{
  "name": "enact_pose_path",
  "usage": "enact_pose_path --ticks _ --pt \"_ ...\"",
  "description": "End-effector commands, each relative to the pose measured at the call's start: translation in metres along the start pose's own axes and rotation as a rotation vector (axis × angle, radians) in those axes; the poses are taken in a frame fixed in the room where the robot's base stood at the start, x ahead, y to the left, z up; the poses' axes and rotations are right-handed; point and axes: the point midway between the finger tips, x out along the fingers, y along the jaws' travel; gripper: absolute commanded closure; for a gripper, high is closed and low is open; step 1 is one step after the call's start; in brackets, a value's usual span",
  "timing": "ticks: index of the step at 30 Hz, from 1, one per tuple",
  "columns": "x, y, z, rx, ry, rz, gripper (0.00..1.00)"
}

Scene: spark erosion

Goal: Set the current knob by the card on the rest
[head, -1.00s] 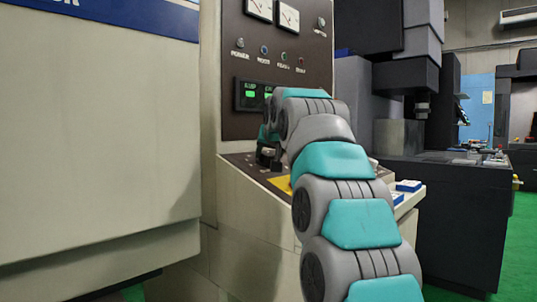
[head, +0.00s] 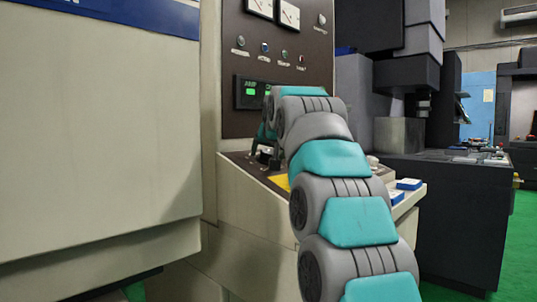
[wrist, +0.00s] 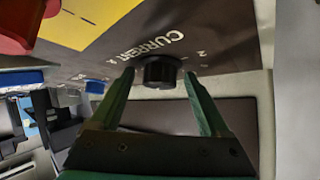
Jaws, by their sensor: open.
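The black round current knob (wrist: 161,71) sits on the dark sloping panel beside the "CURRENT" lettering in the wrist view. Some scale marks show next to it, but its setting is too small to read. My gripper (wrist: 160,76) is open, with one green finger on each side of the knob and no clear hold on it. Blue-and-white items (head: 408,184) lie on the ledge at the panel's right; I cannot read a card there.
An upright panel (head: 232,120) with meters, lamps and a green-lit display (head: 250,92) rises behind my gripper. A red part (wrist: 22,25) and a yellow plate (wrist: 85,20) are near the knob. A large cream cabinet (head: 100,130) stands at left, a dark machine (head: 450,200) at right.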

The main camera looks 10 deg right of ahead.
Motion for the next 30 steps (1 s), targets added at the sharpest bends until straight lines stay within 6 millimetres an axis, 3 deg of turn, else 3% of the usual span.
enact_pose_path --ticks 8,21,30 --pt "-0.014 0.0 -0.001 0.0 0.003 -0.001 0.2" --pt "-0.076 0.0 0.001 0.0 0.0 0.0 0.2" --pt "-0.078 0.0 0.001 0.0 -0.001 0.0 0.2"
